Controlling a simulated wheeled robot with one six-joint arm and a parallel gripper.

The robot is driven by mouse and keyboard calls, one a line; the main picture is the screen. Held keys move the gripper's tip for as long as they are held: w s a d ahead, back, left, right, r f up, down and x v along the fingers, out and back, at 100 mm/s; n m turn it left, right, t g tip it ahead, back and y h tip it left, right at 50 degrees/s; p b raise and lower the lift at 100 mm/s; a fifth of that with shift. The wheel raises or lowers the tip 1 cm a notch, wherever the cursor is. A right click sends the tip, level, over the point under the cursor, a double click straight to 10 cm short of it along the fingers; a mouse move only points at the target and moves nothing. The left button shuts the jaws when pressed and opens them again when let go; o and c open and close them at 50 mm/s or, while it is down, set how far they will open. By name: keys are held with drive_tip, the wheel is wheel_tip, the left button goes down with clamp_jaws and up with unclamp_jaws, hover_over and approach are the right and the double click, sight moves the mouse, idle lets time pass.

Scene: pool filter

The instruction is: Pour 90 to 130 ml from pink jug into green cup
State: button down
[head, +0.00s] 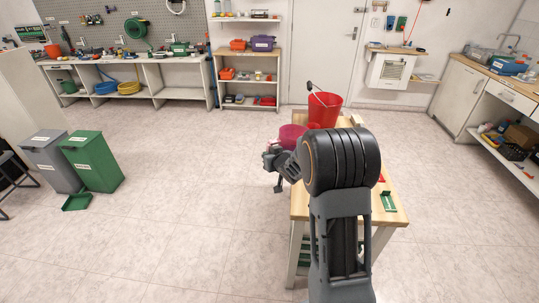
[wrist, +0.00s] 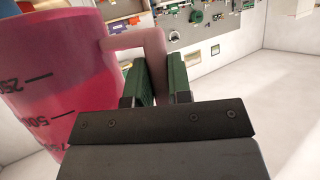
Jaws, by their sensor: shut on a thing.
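The pink jug (wrist: 60,85) fills the left of the wrist view, with dark volume marks on its wall. My gripper (wrist: 157,75) is shut on the jug's handle, its green pads on either side. In the head view the jug (head: 292,134) shows beside the table's left edge, partly behind my arm, and my gripper (head: 280,158) is near it. The jug looks held in the air. I cannot tell its tilt or its liquid level for sure. I cannot make out the green cup in either view; my arm hides much of the table.
A wooden table (head: 393,214) stands behind and right of my arm. A red bucket (head: 324,111) stands at its far end, and a small green item (head: 388,201) lies near its right edge. Green (head: 92,160) and grey bins stand at left.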

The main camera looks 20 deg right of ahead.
sight(284, 143)
drive_tip(key=p, duration=0.2)
drive_tip(key=m+y+p, duration=0.1)
drive_tip(key=p, duration=0.1)
drive_tip(key=shift+a+r, duration=0.15)
drive_tip(key=shift+r, duration=0.15)
drive_tip(key=shift+d+f+m+y+p, duration=0.4)
drive_tip(key=shift+m+y+p, duration=0.2)
drive_tip(key=shift+m+p, duration=0.5)
drive_tip(key=d+r+m+y+p, duration=0.1)
drive_tip(key=p, duration=0.2)
drive_tip(key=d+r+m+y+p, duration=0.1)
drive_tip(key=d+r+p, duration=0.1)
drive_tip(key=d+r+m+p, duration=0.2)
drive_tip(key=p, duration=0.1)
drive_tip(key=shift+w+d+r+t+y+p, duration=0.1)
drive_tip(key=shift+w+r+t+y+p, duration=0.05)
drive_tip(key=shift+r+t+y+p, duration=0.2)
drive_tip(key=shift+f+b, duration=0.4)
drive_tip(key=shift+f, duration=0.05)
drive_tip(key=shift+w+d+r+m+t+y+p, duration=0.1)
drive_tip(key=shift+d+r+m+t+y+p, duration=0.25)
drive_tip(key=shift+d+r+m+p, duration=0.7)
idle(3.5)
